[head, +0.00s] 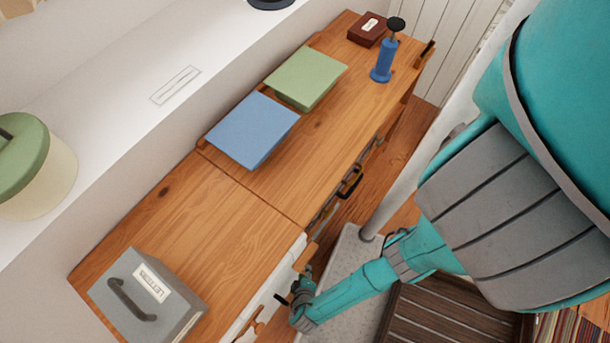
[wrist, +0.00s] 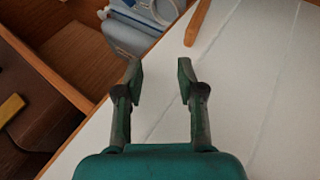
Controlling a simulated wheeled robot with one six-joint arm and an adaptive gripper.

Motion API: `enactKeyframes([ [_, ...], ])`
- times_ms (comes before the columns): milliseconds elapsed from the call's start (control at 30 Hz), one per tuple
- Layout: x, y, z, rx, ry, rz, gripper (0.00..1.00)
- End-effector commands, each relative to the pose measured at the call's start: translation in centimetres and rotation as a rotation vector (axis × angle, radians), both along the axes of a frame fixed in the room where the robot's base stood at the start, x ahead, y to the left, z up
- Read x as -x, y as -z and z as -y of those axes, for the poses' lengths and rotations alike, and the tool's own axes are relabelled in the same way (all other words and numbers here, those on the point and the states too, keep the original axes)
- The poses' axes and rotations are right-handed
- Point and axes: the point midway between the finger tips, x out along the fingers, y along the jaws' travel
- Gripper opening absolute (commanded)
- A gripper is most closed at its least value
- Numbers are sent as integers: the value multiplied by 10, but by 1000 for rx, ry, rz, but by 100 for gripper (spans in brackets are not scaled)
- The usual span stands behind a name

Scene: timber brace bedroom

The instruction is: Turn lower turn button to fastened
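A narrow orange-brown wooden piece (wrist: 198,22), which looks like a turn button, lies on a white panel (wrist: 245,90) at the top of the wrist view. My gripper (wrist: 159,78) is open, with its two dark green fingers apart and nothing between them. The wooden piece is ahead of the fingertips and slightly right, apart from them. In the head view my gripper (head: 296,289) is beside the white cabinet front, close to small wooden pieces (head: 258,322). I cannot tell there which one is the lower turn button.
An open wooden compartment (wrist: 60,45) holds blue-grey items (wrist: 130,35); a brown case (wrist: 30,120) is at left. A slatted crate (head: 440,318) is below.

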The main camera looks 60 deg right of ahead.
Motion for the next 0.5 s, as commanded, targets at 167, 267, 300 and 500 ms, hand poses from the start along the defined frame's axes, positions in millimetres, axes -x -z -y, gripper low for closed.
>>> enactKeyframes([
  [167, 0, -4, 0, 0, 0, 0, 39],
  [267, 0, -4, 0, 0, 1, -1, 39],
  [300, 0, -4, 0, 0, 1, -1, 39],
  [500, 5, -2, 1, -32, -2, 8, 39],
])
